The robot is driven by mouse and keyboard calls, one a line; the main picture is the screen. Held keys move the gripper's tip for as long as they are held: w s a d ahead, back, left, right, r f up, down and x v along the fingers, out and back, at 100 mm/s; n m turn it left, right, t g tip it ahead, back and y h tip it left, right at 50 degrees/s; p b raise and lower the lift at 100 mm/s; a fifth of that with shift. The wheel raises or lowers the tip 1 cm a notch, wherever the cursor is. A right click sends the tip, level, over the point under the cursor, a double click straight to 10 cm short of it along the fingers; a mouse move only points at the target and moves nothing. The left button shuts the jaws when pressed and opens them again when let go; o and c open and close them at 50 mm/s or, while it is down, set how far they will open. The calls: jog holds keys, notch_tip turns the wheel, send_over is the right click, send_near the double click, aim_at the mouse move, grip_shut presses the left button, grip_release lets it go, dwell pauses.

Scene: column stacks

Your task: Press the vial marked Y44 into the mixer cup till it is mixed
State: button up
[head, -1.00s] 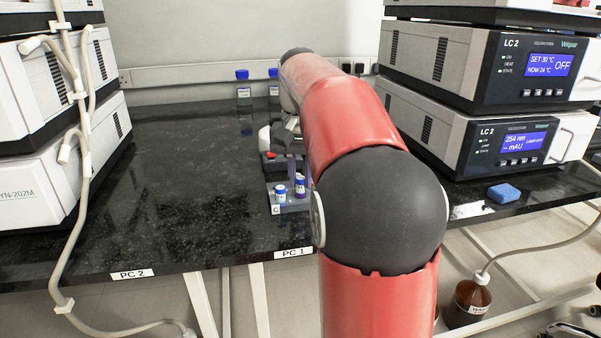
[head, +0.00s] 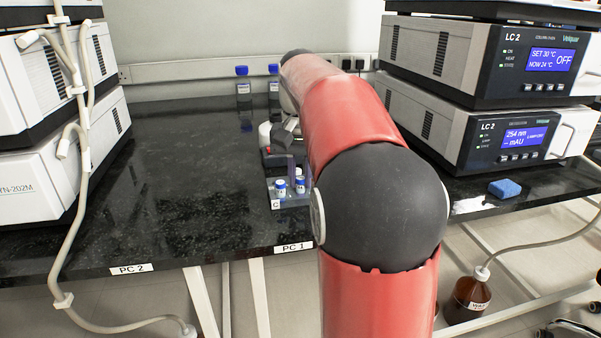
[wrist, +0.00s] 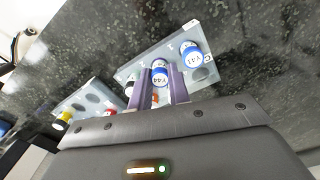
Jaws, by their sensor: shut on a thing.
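In the wrist view the vial marked Y44 (wrist: 159,74), with a blue band and white cap, stands between the two purple fingers of my gripper (wrist: 164,84), which is shut on it. The vial is over or in a grey rack (wrist: 134,70); I cannot tell whether it is clear of its hole. A second blue-banded vial (wrist: 191,54) stands at the rack's right end. In the head view the rack labelled C (head: 291,204) sits near the bench's front edge, with my gripper (head: 291,168) just behind its vials. I cannot make out the mixer cup for certain.
In the wrist view another grey rack (wrist: 82,99) holds red- and yellow-topped vials. Two blue-capped bottles (head: 243,85) stand at the back of the bench. Instrument stacks (head: 480,130) flank the bench, and a blue sponge (head: 504,188) lies at right. The black benchtop (head: 190,180) left of the rack is clear.

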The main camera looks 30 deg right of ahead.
aim_at(300, 178)
jog(key=o, duration=1.2)
jog(key=shift+f, duration=0.1)
jog(key=shift+r+p, duration=0.35)
jog(key=shift+r, duration=2.65)
jog(key=shift+a, duration=0.1)
